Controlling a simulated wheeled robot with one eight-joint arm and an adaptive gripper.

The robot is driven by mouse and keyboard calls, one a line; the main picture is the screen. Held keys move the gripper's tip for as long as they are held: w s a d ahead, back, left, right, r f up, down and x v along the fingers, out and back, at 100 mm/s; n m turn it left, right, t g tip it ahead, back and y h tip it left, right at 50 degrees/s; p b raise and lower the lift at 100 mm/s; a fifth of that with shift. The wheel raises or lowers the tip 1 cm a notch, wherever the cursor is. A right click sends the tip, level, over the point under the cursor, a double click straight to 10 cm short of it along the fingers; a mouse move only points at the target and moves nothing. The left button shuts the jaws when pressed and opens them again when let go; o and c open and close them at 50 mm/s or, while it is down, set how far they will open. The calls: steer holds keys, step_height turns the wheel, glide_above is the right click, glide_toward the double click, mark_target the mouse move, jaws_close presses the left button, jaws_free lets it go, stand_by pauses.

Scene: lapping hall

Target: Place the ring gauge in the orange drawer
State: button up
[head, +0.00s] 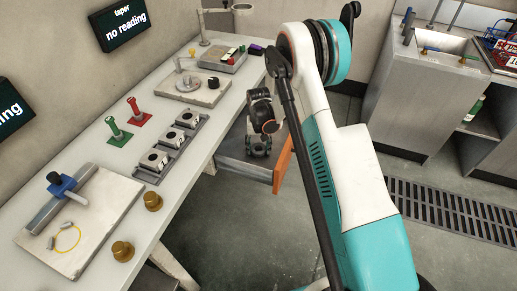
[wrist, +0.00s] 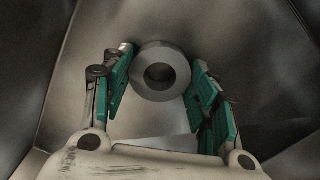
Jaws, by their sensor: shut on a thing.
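The ring gauge (wrist: 160,71) is a thick grey ring with a round dark bore. In the wrist view it sits between the green-padded fingers of my gripper (wrist: 161,82), which is shut on it. The orange drawer (head: 284,158) stands pulled out under the bench, its orange front at the right and its grey tray (head: 240,162) showing at the left. In the head view my gripper (head: 258,147) is low over or inside this tray. The fingers and arm hide much of the drawer. Whether the ring touches the drawer floor cannot be told.
On the bench (head: 190,205), a grey rack (head: 163,173) holds more ring gauges. Green (head: 116,128) and red (head: 137,111) plug gauges and brass knobs (head: 152,201) stand nearby. A sink cabinet (head: 410,100) is at the right. The floor between is clear.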

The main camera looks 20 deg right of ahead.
steer(key=shift+f, duration=0.15)
steer(key=o, duration=1.2)
